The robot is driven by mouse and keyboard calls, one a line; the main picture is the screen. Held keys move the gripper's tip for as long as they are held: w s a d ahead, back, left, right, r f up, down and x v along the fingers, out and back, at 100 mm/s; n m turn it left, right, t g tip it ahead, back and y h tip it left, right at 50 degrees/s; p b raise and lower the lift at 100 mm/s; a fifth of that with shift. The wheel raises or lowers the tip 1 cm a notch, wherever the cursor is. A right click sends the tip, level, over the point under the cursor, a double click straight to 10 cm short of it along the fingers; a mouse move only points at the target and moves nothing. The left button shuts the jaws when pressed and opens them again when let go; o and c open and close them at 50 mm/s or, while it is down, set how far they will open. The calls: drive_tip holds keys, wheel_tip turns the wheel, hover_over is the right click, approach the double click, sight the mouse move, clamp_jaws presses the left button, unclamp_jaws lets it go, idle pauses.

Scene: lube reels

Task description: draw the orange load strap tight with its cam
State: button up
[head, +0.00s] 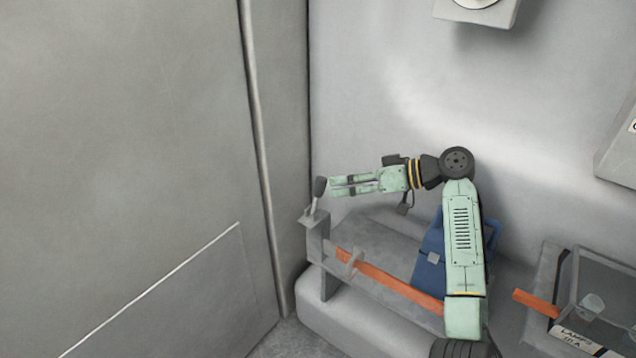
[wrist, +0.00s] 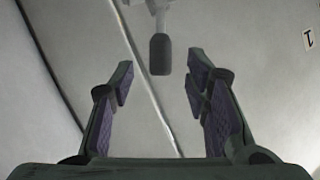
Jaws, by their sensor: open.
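The orange load strap (head: 385,281) runs along the front of a grey bench, from the left end bracket toward the right, passing behind my arm. The cam lever stands up at the bracket's top, with a dark grip (head: 320,187) on a thin metal stem. My gripper (head: 332,186) is open and reaches left, its fingertips close to that grip. In the wrist view the dark grip (wrist: 159,55) hangs from the top, lined up between my open fingers (wrist: 160,72) and seemingly just beyond their tips. Contact is not visible.
A blue case (head: 429,279) sits on the bench (head: 375,240), partly behind my arm. A clear-sided box (head: 605,300) with a lamps label stands at the right, beside another orange strap piece (head: 535,302). A grey wall panel (head: 130,150) fills the left.

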sight(320, 187)
drive_tip(key=p+x, duration=0.1)
drive_tip(key=x, duration=0.5)
drive_tip(key=shift+a+f+p, duration=0.1)
drive_tip(key=shift+a+p, duration=0.3)
clamp_jaws()
idle(0.4)
